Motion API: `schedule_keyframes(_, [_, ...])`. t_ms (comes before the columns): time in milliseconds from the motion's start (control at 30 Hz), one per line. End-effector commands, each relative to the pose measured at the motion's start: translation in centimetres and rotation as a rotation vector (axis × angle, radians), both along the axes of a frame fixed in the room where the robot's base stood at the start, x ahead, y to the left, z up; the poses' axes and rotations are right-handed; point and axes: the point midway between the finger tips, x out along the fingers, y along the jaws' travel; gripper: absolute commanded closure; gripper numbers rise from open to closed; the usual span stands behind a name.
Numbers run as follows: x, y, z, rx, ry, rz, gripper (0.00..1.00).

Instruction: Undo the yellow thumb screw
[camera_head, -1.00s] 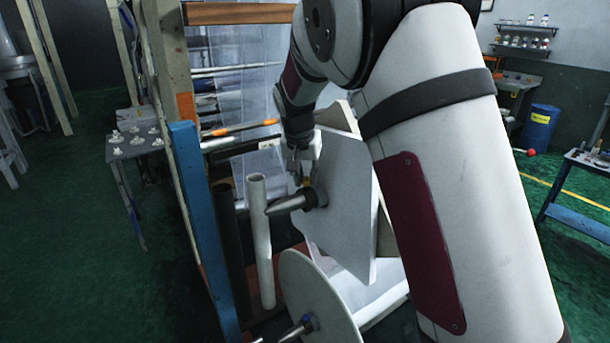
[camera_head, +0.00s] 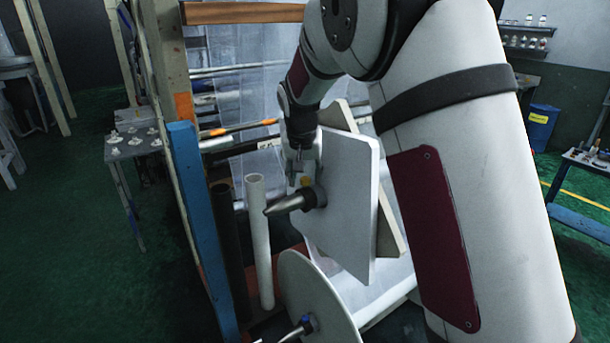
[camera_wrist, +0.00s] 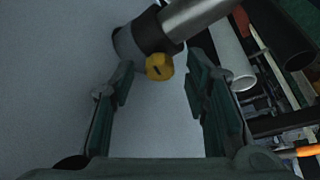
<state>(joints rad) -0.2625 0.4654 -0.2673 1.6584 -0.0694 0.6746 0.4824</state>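The yellow thumb screw (camera_wrist: 159,67) sticks out of a black collar (camera_wrist: 142,38) on a pointed metal shaft (camera_wrist: 195,20) in the wrist view. In the head view the screw (camera_head: 306,181) is a small yellow spot on the collar (camera_head: 313,197), in front of a pale square plate (camera_head: 350,205). My gripper (camera_wrist: 158,78) is open, with its two fingers apart and the screw between and just beyond the tips. I see no contact. In the head view my gripper (camera_head: 298,178) is just above the collar, pointing down.
A white tube (camera_head: 258,240) stands upright left of the shaft tip. A blue post (camera_head: 200,230) rises further left. A round white disc (camera_head: 315,300) with its own shaft is below. The pale plate lies close behind my fingers.

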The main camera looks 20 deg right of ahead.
Motion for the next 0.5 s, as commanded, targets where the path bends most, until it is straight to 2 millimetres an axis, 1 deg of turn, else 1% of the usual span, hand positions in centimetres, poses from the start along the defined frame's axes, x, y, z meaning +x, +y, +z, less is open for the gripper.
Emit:
schedule_keyframes(167, [0.0,0.0,0.1,0.000,0.000,0.000,0.58])
schedule_keyframes(267, [-0.2,0.1,0.7,0.000,-0.002,0.000,0.58])
schedule_keyframes(367, [-0.7,0.3,1.9,0.001,-0.003,0.001,0.58])
schedule_keyframes(500, [-1.7,0.7,4.6,0.001,-0.005,0.001,0.58])
